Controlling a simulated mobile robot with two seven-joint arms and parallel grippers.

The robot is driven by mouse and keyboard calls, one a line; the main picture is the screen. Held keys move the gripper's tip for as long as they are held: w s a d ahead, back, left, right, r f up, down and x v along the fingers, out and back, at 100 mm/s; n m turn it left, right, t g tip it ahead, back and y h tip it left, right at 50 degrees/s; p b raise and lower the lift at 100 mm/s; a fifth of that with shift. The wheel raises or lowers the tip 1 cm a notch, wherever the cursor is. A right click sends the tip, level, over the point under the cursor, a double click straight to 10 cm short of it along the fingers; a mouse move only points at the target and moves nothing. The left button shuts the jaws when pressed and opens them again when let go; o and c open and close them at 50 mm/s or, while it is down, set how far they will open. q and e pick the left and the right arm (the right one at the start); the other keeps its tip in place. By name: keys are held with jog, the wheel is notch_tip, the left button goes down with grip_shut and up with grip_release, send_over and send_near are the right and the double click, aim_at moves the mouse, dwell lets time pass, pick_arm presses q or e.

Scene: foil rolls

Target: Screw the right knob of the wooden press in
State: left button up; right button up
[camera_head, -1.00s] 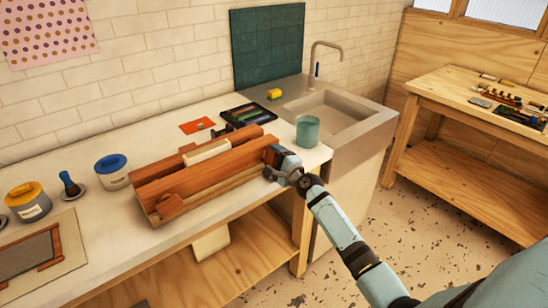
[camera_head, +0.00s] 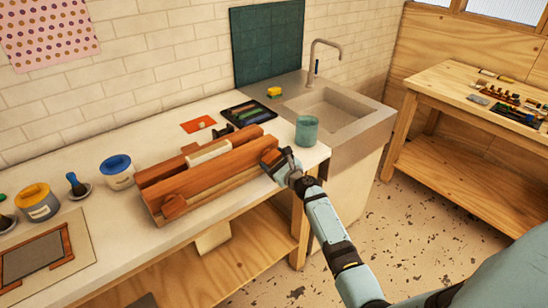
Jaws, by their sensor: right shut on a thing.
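The wooden press (camera_head: 222,171) lies lengthwise on the white counter, with two long reddish-brown boards and a pale roll (camera_head: 208,153) between them. Its left knob (camera_head: 174,206) shows on the front face at the left end. The right knob (camera_head: 271,157) is at the right end of the front face, partly hidden by my right gripper (camera_head: 279,163). My right gripper is shut on that knob, its arm coming in from the lower right. My left gripper is not in view.
A green cup (camera_head: 307,130) stands close behind my right gripper, near the sink (camera_head: 335,113). A dark tray of tools (camera_head: 249,114) and an orange card (camera_head: 198,124) lie behind the press. Tubs and a brush stand to the left. The counter's front edge is close.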

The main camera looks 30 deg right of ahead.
jog(key=shift+s+a+f+m+p, duration=0.15)
jog(key=shift+f+m+p, duration=0.25)
jog(key=shift+m, duration=0.3)
jog(key=o, duration=0.7)
jog(key=shift+c, duration=0.2)
jog(key=shift+o, duration=1.3)
jog(key=shift+r, duration=0.25)
jog(key=s, duration=1.3)
jog(key=shift+s+d, duration=0.35)
jog(key=shift+d, duration=0.1)
